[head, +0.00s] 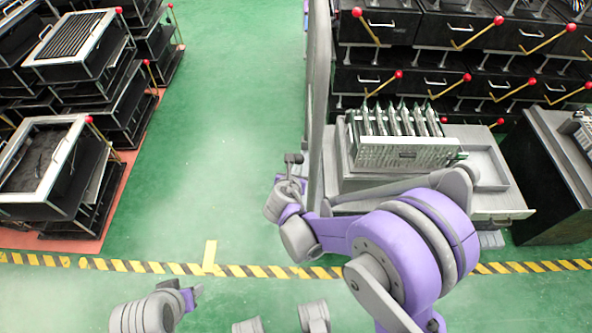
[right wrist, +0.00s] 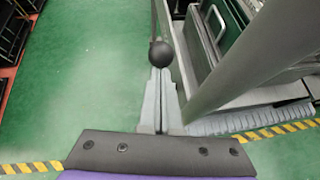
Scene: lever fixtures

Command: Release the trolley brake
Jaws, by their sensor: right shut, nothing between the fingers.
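The trolley (head: 430,185) is a grey cart at the right in the head view, with a tall pale grey post at its left side. A dark ball knob (right wrist: 161,54) on a thin rod shows in the right wrist view, apparently the brake lever. My right gripper (head: 293,158) is left of the trolley; in the wrist view its shut fingers (right wrist: 160,72) point at the knob, which appears right at their tips. I cannot tell whether they touch. Nothing is between the fingers. In the head view the lever is not clear behind my gripper and the post.
The trolley carries a perforated metal rack (head: 405,155) of upright boards. Black drawer units with red-knobbed levers (head: 465,45) stand behind, and black stacked crates (head: 45,165) stand at left. The green floor (head: 225,110) between is clear. A yellow-black stripe crosses the front.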

